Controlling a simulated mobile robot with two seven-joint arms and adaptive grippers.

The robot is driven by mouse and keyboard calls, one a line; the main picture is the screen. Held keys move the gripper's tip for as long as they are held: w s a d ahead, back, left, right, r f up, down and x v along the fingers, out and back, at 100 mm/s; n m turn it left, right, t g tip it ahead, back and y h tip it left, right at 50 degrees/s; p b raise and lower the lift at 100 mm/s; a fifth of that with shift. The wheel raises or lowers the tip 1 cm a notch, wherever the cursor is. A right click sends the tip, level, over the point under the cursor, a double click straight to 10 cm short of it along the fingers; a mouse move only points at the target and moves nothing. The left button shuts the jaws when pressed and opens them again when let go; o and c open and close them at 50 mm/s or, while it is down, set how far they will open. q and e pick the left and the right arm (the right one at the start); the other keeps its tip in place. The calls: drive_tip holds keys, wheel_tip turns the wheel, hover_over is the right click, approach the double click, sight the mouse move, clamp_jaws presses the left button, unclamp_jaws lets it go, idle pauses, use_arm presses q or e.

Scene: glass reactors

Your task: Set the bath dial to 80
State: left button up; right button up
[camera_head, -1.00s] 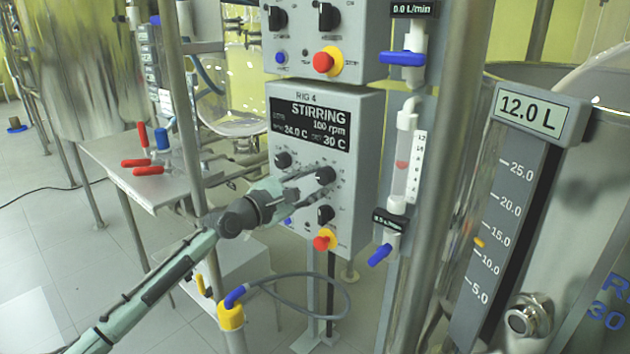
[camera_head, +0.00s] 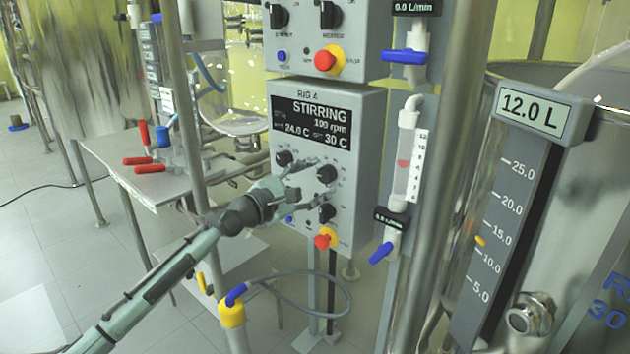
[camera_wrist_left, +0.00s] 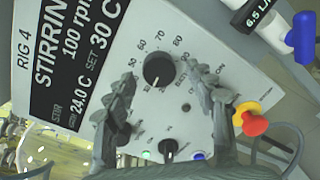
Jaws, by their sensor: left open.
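The bath dial is a black round knob (camera_head: 327,174) on the front of the grey RIG 4 box (camera_head: 358,135). In the left wrist view the dial (camera_wrist_left: 158,69) has printed numbers around it, among them 50, 60, 70 and 80. The display (camera_head: 311,124) reads STIRRING, 100 rpm, 24.0 C and SET 30 C. My left gripper (camera_head: 308,184) is open in front of the panel, its fingers spread on either side of the dial and apart from it. My right gripper is not in view.
A second black knob (camera_head: 284,158) sits left of the dial and a third (camera_head: 326,213) below it. A red stop button on yellow (camera_head: 324,238) is at the box's bottom. A flow tube (camera_head: 405,160) and steel post (camera_head: 440,170) stand to the right.

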use_arm(q)
drive_tip(key=v, duration=1.2)
drive_tip(key=shift+f, duration=0.1)
wheel_tip(320, 180, down, 5)
drive_tip(key=w+n+y+b, duration=0.1)
drive_tip(key=n+b, duration=0.1)
drive_tip(key=w+d+r+n, duration=0.1)
drive_tip(key=w+d+n, duration=0.1)
drive_tip(key=w+d+r+n+h+b, duration=0.1)
drive_tip(key=w+d+r+n, duration=0.1)
drive_tip(key=w+d, duration=0.1)
drive_tip(key=w+d+r+n+b, duration=0.1)
drive_tip(key=w+d+r+n, duration=0.1)
drive_tip(key=w, duration=0.1)
drive_tip(key=shift+w+d+r+h, duration=0.1)
drive_tip(key=shift+w+d+h, duration=0.15)
drive_tip(key=shift+d+h, duration=0.1)
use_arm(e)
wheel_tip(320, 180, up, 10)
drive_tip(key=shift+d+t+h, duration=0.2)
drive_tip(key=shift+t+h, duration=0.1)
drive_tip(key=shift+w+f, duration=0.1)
use_arm(q)
drive_tip(key=c, duration=1.2)
